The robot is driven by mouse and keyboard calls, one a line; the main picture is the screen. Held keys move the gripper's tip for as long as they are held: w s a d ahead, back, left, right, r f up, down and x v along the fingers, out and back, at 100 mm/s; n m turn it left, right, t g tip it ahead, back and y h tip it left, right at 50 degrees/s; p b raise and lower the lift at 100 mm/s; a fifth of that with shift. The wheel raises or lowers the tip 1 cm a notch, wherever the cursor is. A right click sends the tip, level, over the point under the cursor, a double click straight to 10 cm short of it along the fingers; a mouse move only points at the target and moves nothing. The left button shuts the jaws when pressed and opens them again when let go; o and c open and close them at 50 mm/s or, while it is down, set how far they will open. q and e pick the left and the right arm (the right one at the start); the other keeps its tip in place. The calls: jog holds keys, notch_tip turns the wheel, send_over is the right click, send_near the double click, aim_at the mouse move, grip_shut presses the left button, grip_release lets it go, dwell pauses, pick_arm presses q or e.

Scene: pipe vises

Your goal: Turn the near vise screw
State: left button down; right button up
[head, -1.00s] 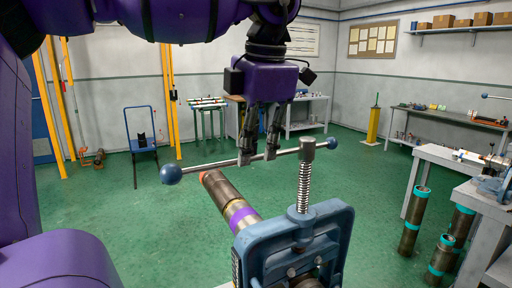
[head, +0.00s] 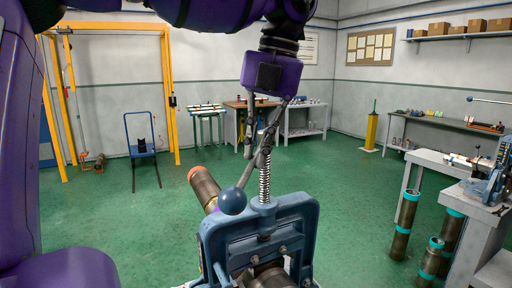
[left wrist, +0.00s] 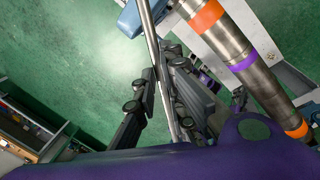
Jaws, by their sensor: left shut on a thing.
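The near vise (head: 258,216) is a blue frame with an upright threaded screw (head: 264,182) at its top. A steel cross-bar handle (head: 246,174) with a blue ball end (head: 233,201) runs through the screw head and points toward me; its far end is hidden behind the gripper. My left gripper (head: 262,156) is shut on the bar beside the screw. In the left wrist view the bar (left wrist: 158,55) passes between the fingers (left wrist: 166,95). A pipe (head: 205,187) lies in the vise; its orange and purple bands show in the left wrist view (left wrist: 232,48). My right gripper is not in view.
Another vise (head: 488,180) stands on a bench at the right, with several teal-banded pipes (head: 404,225) upright on the floor beside it. The green floor between is clear.

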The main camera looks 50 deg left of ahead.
pick_arm(q)
jog(key=shift+w+d+f+n+g, duration=0.15)
jog(key=shift+w+d+f+n, duration=0.1)
jog(key=shift+w+d+n, duration=0.25)
jog(key=shift+w+d+f+n+g, duration=0.2)
jog(key=shift+w+d+n, duration=0.2)
jog(key=shift+n, duration=0.2)
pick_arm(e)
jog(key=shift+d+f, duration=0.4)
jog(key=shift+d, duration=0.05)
pick_arm(q)
jog(key=shift+s, duration=0.1)
jog(key=c, duration=2.1)
grip_release()
jog(key=shift+o, duration=1.2)
jog(key=a+v, duration=0.1)
jog(key=v, duration=0.6)
jog(key=shift+w+d+r, duration=0.2)
jog(key=shift+d+r, duration=0.15)
jog(key=shift+r, duration=0.1)
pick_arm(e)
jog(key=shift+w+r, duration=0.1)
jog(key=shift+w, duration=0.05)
